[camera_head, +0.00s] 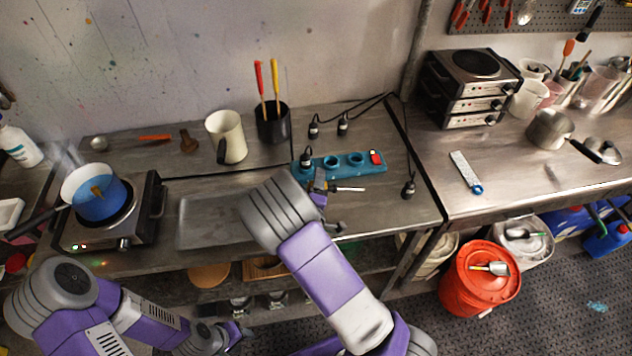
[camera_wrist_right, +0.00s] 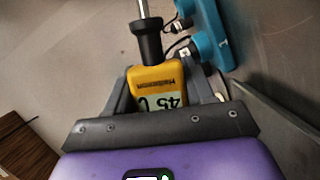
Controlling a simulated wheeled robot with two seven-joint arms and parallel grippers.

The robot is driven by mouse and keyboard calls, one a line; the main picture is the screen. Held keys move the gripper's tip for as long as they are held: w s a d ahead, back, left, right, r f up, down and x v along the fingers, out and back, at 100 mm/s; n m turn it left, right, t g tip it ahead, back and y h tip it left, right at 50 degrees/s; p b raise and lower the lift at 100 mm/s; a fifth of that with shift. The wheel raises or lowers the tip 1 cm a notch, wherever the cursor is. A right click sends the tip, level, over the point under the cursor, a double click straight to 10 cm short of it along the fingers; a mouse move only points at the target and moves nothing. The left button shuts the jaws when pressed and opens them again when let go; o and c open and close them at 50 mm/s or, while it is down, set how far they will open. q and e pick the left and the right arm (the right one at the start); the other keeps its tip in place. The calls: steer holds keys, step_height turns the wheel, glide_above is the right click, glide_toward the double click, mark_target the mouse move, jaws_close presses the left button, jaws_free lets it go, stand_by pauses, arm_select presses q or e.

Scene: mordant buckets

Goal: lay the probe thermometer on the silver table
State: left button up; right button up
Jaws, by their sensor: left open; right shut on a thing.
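The probe thermometer (camera_wrist_right: 160,85) has a yellow body with a display reading about 45 C, a black collar and a thin metal probe. My right gripper (camera_wrist_right: 163,92) is shut on its body. In the head view its thin probe (camera_head: 350,189) points right over the silver table (camera_head: 395,218); my right gripper (camera_head: 322,186) and arm hide most of the body. I cannot tell whether the thermometer touches the tabletop. My left gripper (camera_head: 232,333) is open and low, in front of the table edge.
A blue power strip (camera_head: 335,165) with cables lies just behind the probe. A flat metal tray (camera_head: 205,225) lies left of my right arm. A hot plate with a steaming blue pot (camera_head: 97,200) stands further left. Bare tabletop shows right of the probe.

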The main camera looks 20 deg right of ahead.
steer(key=shift+f+b, duration=2.15)
steer(key=shift+f, duration=0.75)
steer(key=o, duration=1.1)
steer(key=shift+s, duration=0.1)
steer(key=v, duration=0.7)
steer(key=shift+s+a+r, duration=0.1)
steer(key=shift+s+a, duration=0.1)
